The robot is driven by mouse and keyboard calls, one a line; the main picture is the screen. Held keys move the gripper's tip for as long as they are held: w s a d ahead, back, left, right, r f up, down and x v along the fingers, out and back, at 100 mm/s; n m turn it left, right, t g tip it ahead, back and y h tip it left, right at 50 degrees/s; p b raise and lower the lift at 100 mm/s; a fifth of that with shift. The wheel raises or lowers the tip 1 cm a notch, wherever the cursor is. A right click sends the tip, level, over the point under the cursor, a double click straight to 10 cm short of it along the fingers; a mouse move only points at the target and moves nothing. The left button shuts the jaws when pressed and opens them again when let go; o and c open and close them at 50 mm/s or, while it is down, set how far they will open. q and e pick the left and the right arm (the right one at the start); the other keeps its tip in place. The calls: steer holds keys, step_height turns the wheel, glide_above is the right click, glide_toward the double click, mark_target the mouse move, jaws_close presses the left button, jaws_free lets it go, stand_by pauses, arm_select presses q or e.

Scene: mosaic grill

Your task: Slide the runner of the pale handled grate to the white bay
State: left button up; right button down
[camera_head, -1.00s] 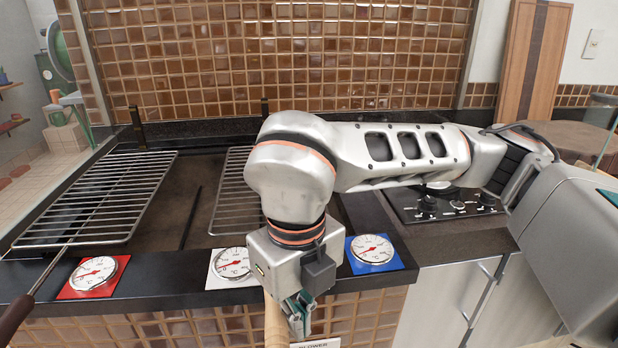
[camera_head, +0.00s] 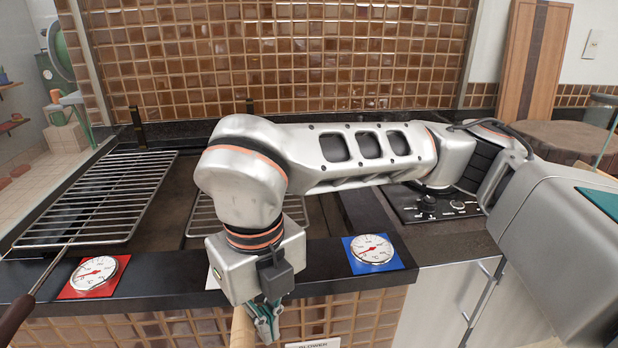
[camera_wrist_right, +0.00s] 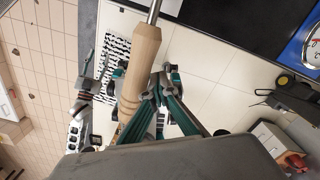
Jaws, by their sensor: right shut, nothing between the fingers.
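The pale handled grate (camera_head: 204,213) lies on the dark grill top, partly hidden behind my right arm. Its pale wooden handle (camera_head: 243,328) sticks out past the front edge and also shows in the right wrist view (camera_wrist_right: 140,72). The white bay's white card (camera_head: 212,279) is almost wholly covered by my wrist; only its left edge shows. My right gripper (camera_head: 267,328) is shut and empty, right beside the handle on its right side. In the right wrist view its fingertips (camera_wrist_right: 166,78) lie against or very close to the handle; contact is unclear. My left gripper is out of view.
A second grate (camera_head: 95,205) with a dark handle (camera_head: 16,318) lies at the left, behind the red card with a gauge (camera_head: 94,273). A blue card with a gauge (camera_head: 372,252) is at the right. A small hob (camera_head: 440,206) stands further right.

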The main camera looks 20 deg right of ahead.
steer(key=shift+w+a, duration=0.2)
steer(key=shift+a, duration=0.5)
steer(key=shift+w+a, duration=0.15)
steer(key=shift+a, duration=0.5)
steer(key=shift+w+a, duration=0.8)
steer(key=shift+a, duration=2.4)
arm_select(q)
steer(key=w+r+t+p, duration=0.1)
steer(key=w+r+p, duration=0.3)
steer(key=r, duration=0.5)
steer(key=shift+p, duration=0.85)
arm_select(e)
step_height(320, 180, up, 8)
steer(key=d, duration=0.2)
steer(key=shift+s, duration=0.3)
